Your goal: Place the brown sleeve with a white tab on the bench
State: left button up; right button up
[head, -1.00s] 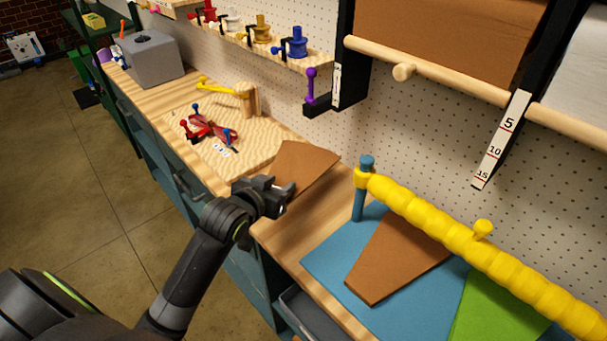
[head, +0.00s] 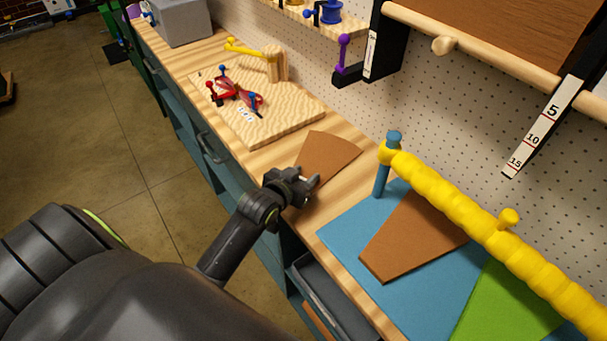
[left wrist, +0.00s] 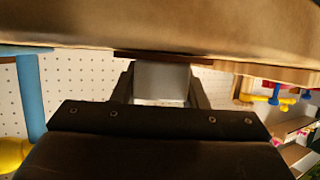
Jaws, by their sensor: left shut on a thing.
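A brown fan-shaped sleeve (head: 328,155) is level at the bench (head: 285,170), between the wooden board and the blue sheet. My left gripper (head: 308,187) is shut at its near, narrow end. In the left wrist view, a pale grey-white tab (left wrist: 160,82) sits between the fingers. Above it in that picture the sleeve shows as a thin dark-brown strip (left wrist: 165,57), close to the tan bench surface (left wrist: 170,25). I cannot tell whether it touches the bench. A second brown sleeve (head: 412,240) lies on the blue sheet (head: 345,235). My right gripper is not in view.
A wooden board (head: 275,118) with red clippers (head: 240,93) lies beyond the sleeve. A blue post (head: 382,168) with a thick yellow bar (head: 450,200) stands to the right. A green sheet (head: 505,305) lies under the bar. An open grey drawer (head: 330,300) is below the bench edge.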

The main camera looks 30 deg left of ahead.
pick_arm(q)
jog(key=o, duration=0.9)
jog(key=shift+f, duration=0.1)
jog(key=shift+o, duration=0.2)
jog(key=shift+s, duration=0.1)
jog(key=b+v, duration=0.1)
jog(key=v, duration=1.1)
